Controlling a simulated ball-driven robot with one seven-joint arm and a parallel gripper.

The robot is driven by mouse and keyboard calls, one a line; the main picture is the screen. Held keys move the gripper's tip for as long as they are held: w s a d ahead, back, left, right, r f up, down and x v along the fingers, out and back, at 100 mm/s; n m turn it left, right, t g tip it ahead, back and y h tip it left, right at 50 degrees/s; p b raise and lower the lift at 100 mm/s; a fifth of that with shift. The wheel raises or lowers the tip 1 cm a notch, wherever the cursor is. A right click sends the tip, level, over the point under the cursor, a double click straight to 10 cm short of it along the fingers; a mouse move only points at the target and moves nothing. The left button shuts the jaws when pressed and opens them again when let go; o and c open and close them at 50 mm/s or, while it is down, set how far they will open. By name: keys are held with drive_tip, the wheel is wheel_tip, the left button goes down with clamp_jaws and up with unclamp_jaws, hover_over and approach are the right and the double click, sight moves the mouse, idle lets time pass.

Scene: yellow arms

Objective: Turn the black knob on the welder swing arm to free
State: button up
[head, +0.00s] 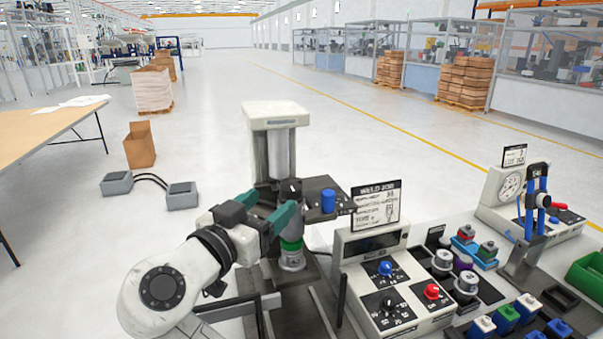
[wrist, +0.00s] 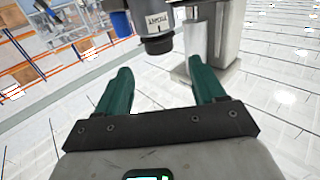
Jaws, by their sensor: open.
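The welder has a white-capped column (head: 276,115) with a dark swing arm (head: 322,184) reaching to the right, carrying a blue cylinder (head: 328,201). The black knob (head: 291,186) appears on top near the column in the head view, partly behind my gripper's finger. In the wrist view the black knob (wrist: 158,45) is at the top centre, beside a label strip too small to read surely. My gripper (head: 268,203) is open, its teal fingers spread and empty. In the wrist view the knob lies beyond the gap between the fingertips (wrist: 160,67), apart from both.
A control box (head: 395,290) with blue, black and red knobs stands right of the column, with a weld job card (head: 376,205) behind it. Further right are several small coloured blocks, a blue toggle clamp (head: 535,205) and a green bin (head: 588,270). Open floor lies behind.

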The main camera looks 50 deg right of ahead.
sight(296, 183)
drive_tip(key=d+p, duration=0.1)
drive_tip(key=d, duration=0.1)
drive_tip(key=w+d, duration=0.1)
drive_tip(key=d, duration=0.2)
drive_tip(key=d+p, duration=0.1)
drive_tip(key=d, duration=0.2)
drive_tip(key=shift+w+d+r+p, duration=0.1)
drive_tip(key=shift+w+d+p, duration=0.1)
drive_tip(key=shift+d+p, duration=0.1)
drive_tip(key=shift+w+d, duration=0.15)
drive_tip(key=shift+d, duration=0.55)
drive_tip(key=c, duration=1)
drive_tip(key=shift+o, duration=0.2)
